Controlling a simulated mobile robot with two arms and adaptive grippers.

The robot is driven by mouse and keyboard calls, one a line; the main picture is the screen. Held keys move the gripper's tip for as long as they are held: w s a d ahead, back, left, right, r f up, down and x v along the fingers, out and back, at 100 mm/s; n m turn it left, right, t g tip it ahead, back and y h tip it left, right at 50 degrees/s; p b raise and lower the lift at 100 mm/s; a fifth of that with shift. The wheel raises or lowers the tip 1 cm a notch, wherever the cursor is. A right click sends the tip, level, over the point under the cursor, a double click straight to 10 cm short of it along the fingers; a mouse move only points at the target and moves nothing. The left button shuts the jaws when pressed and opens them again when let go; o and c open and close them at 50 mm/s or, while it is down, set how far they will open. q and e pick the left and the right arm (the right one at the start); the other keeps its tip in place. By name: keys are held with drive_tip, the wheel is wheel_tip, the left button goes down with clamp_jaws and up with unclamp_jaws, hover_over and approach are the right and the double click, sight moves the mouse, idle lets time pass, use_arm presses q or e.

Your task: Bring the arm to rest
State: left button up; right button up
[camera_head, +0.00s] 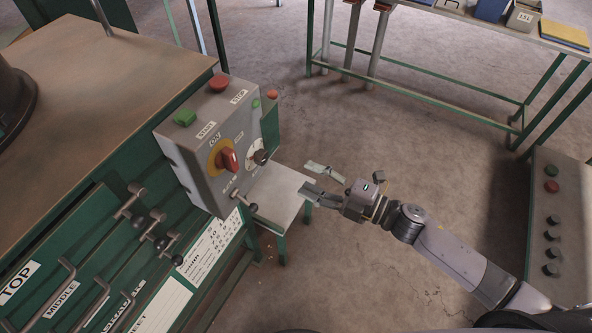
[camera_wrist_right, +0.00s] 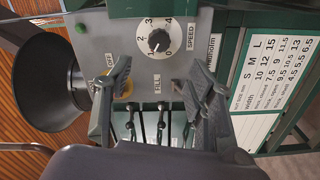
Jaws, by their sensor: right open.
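My right gripper (camera_head: 319,182) is open and empty in the head view, its fingers apart and pointing left towards the grey control box (camera_head: 190,158). It hangs over a small pale side table (camera_head: 283,190), short of the box. In the right wrist view the two fingers of the right gripper (camera_wrist_right: 163,75) stand wide apart with nothing between them. Behind them are the speed dial (camera_wrist_right: 159,40), the "FILL" label and several levers (camera_wrist_right: 160,125). My left gripper is not in view.
The box carries a red rotary switch (camera_head: 229,159) on yellow and a red mushroom button (camera_head: 219,83). A brown-topped green cabinet (camera_head: 110,70) with handles is at left. A shelf table (camera_head: 560,42) with bins stands at back right, a button panel (camera_head: 553,215) at right. Open floor lies between.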

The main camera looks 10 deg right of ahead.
drive_tip(key=shift+s+d, duration=0.25)
drive_tip(key=shift+d, duration=0.05)
idle(0.4)
drive_tip(key=s+d+f+m+h, duration=0.1)
drive_tip(key=d+f+m+h, duration=0.35)
drive_tip(key=f, duration=0.55)
drive_tip(key=s+d+f+m+h, duration=0.1)
drive_tip(key=d+f+m+h, duration=0.3)
drive_tip(key=f, duration=0.6)
drive_tip(key=s+d+f+m+h, duration=0.1)
drive_tip(key=d+f+m+h, duration=0.2)
drive_tip(key=d+f+m, duration=0.55)
drive_tip(key=s+f+m+g+h, duration=0.1)
drive_tip(key=s+f+g+h, duration=0.1)
drive_tip(key=s+f, duration=0.8)
drive_tip(key=s+a+f+m+g, duration=0.1)
drive_tip(key=s+f, duration=0.3)
drive_tip(key=s, duration=0.4)
drive_tip(key=s+a+f+m+g, duration=0.1)
drive_tip(key=s+f+g, duration=0.3)
drive_tip(key=s, duration=0.4)
drive_tip(key=s+a+f+m+g+h, duration=0.1)
drive_tip(key=s+f+m+g, duration=0.1)
drive_tip(key=s, duration=0.7)
wheel_tip(320, 180, down, 2)
drive_tip(key=shift+a+m+g, duration=0.3)
drive_tip(key=shift+m, duration=0.4)
